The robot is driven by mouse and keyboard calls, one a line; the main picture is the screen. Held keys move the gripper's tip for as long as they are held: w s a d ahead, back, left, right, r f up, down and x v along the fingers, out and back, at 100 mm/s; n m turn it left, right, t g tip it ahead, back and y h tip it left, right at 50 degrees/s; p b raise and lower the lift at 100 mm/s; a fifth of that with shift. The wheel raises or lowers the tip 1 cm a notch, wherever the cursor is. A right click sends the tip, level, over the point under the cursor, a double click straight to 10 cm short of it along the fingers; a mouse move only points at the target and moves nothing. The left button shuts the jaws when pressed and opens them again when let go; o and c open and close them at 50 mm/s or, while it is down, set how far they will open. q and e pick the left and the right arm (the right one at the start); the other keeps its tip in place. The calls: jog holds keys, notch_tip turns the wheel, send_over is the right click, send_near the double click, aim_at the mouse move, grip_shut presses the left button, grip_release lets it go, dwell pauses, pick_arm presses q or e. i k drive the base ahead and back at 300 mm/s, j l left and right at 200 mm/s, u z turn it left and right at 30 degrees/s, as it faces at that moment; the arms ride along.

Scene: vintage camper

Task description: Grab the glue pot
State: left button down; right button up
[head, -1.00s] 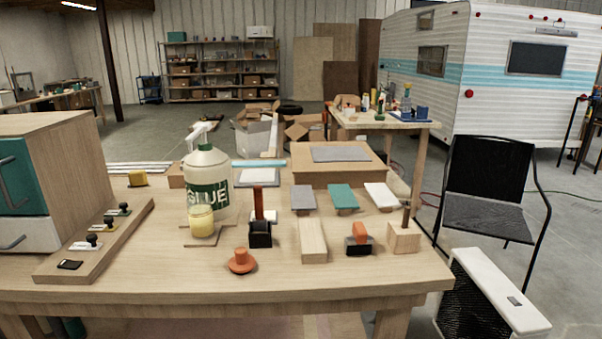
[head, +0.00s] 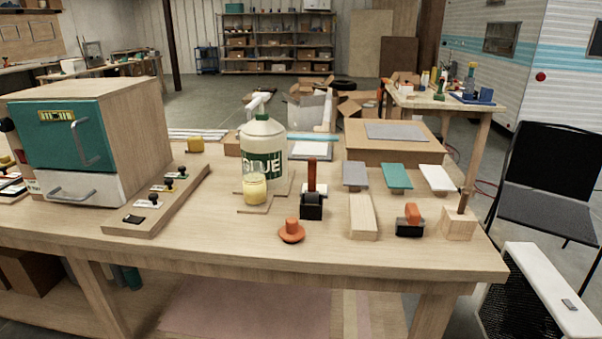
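A small glass pot of yellow glue (head: 255,189) stands upright on a thin wooden piece (head: 257,209) on the workbench, left of the middle in the head view. Directly behind it stands a large glue bottle (head: 264,135) with a green label and a white pump top. The pot hides the lower part of that label. Neither of my grippers shows in the head view.
The wooden workbench (head: 300,250) holds an orange knob (head: 291,230), a black block with an upright handle (head: 312,205) and a wooden block (head: 362,217) to the pot's right. A teal-fronted cabinet (head: 75,137) and a switch board (head: 160,202) stand left. A black chair (head: 545,215) is at right.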

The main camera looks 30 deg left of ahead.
aim_at(253, 172)
jog(key=u, duration=1.3)
